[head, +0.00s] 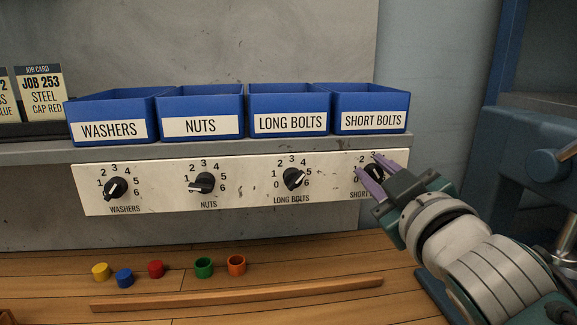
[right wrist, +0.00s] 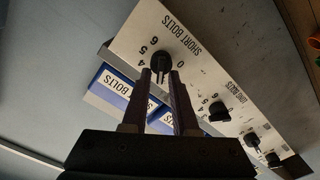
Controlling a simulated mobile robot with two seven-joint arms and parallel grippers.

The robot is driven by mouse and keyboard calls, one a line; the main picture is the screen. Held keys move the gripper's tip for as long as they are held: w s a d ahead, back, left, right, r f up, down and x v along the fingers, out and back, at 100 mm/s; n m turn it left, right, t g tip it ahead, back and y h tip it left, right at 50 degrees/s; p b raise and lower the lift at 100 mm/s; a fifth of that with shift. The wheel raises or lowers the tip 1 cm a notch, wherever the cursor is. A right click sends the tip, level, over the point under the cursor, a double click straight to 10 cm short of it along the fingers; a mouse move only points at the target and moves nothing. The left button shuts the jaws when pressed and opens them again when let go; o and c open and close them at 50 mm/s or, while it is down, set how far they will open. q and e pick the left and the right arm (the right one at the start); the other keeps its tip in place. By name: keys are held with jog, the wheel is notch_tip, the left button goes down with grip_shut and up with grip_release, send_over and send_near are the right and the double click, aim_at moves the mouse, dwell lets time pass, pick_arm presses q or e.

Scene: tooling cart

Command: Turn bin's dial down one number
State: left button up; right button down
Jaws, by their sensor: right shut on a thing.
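The short bolts dial (head: 374,172) is a black knob at the right end of the white dial panel, under the SHORT BOLTS bin (head: 372,99). My right gripper (head: 368,164) has its purple fingers on either side of this dial and is shut on it. The right wrist view also shows the dial (right wrist: 159,66) between the fingertips of my right gripper (right wrist: 160,76). The numbers 4, 5, 6 and 0 show around it there. The fingers cover part of its scale in the head view, and I cannot tell which number it points to. My left gripper is not in view.
The panel (head: 150,205) also carries the washers dial (head: 116,188), nuts dial (head: 205,183) and long bolts dial (head: 293,179). Blue bins stand on the shelf above. Several coloured caps and a wooden strip (head: 240,291) lie on the worktop below.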

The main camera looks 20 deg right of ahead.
jog(key=shift+f+n, duration=0.1)
jog(key=shift+n, duration=0.3)
jog(key=c, duration=0.7)
grip_release()
jog(key=shift+c, duration=0.2)
jog(key=v, duration=1)
jog(key=shift+b, duration=0.45)
jog(key=shift+d, duration=0.1)
